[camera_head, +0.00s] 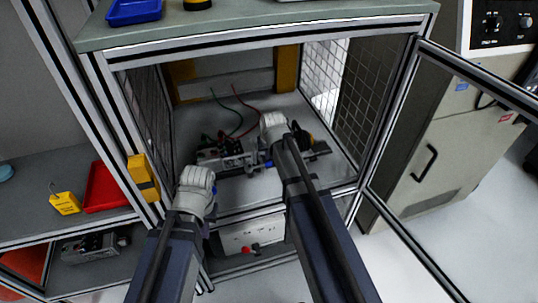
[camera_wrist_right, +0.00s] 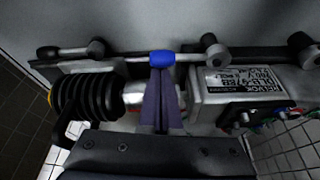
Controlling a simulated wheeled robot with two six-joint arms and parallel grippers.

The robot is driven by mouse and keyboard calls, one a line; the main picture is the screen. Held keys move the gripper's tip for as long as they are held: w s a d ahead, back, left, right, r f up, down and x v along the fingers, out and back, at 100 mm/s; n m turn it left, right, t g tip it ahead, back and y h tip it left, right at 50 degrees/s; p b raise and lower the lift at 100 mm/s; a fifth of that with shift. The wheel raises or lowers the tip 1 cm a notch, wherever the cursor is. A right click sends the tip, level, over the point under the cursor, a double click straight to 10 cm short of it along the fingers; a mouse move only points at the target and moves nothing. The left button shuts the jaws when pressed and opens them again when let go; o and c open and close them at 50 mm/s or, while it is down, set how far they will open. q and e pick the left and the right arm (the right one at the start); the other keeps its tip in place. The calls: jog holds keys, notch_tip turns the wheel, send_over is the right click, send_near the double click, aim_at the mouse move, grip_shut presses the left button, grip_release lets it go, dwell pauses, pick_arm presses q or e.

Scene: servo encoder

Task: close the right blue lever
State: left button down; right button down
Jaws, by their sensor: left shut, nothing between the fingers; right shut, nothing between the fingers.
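The servo encoder device (camera_head: 228,155) lies on the floor of the open cabinet, with black and grey parts. A blue lever (camera_wrist_right: 162,58) shows at the top middle of the right wrist view, on a rod along the device. My right gripper (camera_wrist_right: 163,80) is shut and empty, its fingertips right at the blue lever; I cannot tell whether they touch it. In the head view my right wrist hides part of the device. My left gripper (camera_head: 196,190) is at the cabinet's front left, away from the device; its fingertips are mostly hidden, and it is shut and empty.
The cabinet frame (camera_head: 115,110) and mesh side walls bound the space around the device. The glazed door (camera_head: 450,160) stands open to the right. A red tray (camera_head: 105,188) and yellow padlock (camera_head: 65,203) are on the left shelf. Red and green cables lie behind the device.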

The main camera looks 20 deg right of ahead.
jog(key=shift+s+m, duration=0.2)
jog(key=shift+m, duration=0.1)
jog(key=m, duration=0.1)
jog(key=s+m+h, duration=0.1)
jog(key=s+m, duration=0.1)
jog(key=shift+s+a+m+g, duration=0.15)
jog(key=shift+a+m+g, duration=0.15)
jog(key=s+m, duration=0.1)
jog(key=a+m+h, duration=0.1)
jog(key=m, duration=0.1)
jog(key=shift+s+a+m+g, duration=0.1)
jog(key=shift+s+m+g, duration=0.2)
jog(key=shift+s, duration=0.1)
jog(key=m, duration=0.1)
jog(key=s+a+m+g+h, duration=0.1)
jog(key=m, duration=0.1)
jog(key=s+a+m, duration=0.1)
jog(key=m, duration=0.1)
jog(key=shift+a+g, duration=0.2)
jog(key=shift+g, duration=0.1)
jog(key=shift+s+a, duration=0.2)
jog(key=shift+a, duration=0.6)
jog(key=shift+r, duration=0.15)
